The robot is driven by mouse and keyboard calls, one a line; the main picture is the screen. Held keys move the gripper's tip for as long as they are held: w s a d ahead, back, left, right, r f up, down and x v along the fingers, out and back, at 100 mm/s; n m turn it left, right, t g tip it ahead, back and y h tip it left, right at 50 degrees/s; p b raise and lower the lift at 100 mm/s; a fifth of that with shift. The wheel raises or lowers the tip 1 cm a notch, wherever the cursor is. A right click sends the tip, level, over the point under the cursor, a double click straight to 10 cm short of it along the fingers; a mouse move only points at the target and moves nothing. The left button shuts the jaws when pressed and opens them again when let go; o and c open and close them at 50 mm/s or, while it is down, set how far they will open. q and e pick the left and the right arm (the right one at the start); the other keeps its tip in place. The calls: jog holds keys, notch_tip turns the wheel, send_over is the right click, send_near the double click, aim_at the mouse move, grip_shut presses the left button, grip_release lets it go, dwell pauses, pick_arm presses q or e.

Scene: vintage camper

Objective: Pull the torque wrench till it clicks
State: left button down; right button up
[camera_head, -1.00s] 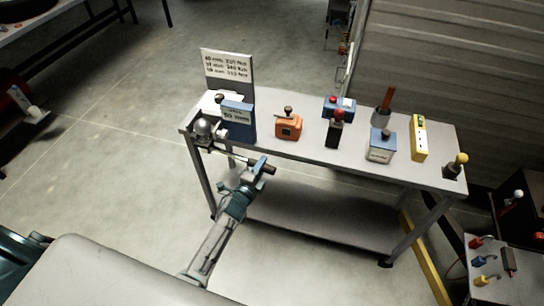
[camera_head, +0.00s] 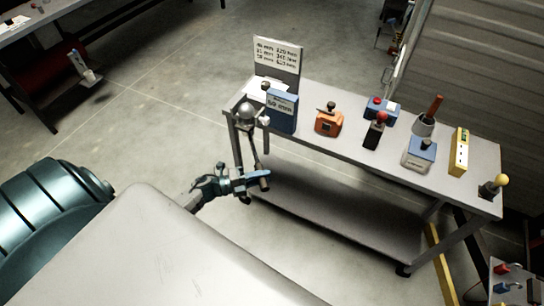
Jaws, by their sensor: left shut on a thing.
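A blue sign block (camera_head: 282,110) stands right beside the ball. My right gripper is not in view.
The grey bench (camera_head: 345,148) carries an orange box (camera_head: 328,121), a red-knobbed lever (camera_head: 375,131), a blue-and-white box (camera_head: 419,153) and a yellow strip (camera_head: 459,152). A white chart board (camera_head: 278,57) stands behind.

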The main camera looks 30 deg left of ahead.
pick_arm(q)
jog(key=shift+s+a+f+m+g+h, duration=0.1)
jog(key=shift+s+a+m+g+h, duration=0.2)
jog(key=shift+s+a+g+h, duration=0.15)
jog(key=c, duration=1.2)
grip_release()
jog(key=shift+o, duration=0.2)
jog(key=shift+s+a, duration=0.1)
jog(key=b+v, duration=0.4)
jog(key=v, duration=0.6)
jog(key=shift+s+a, duration=0.2)
jog(key=shift+s, duration=0.05)
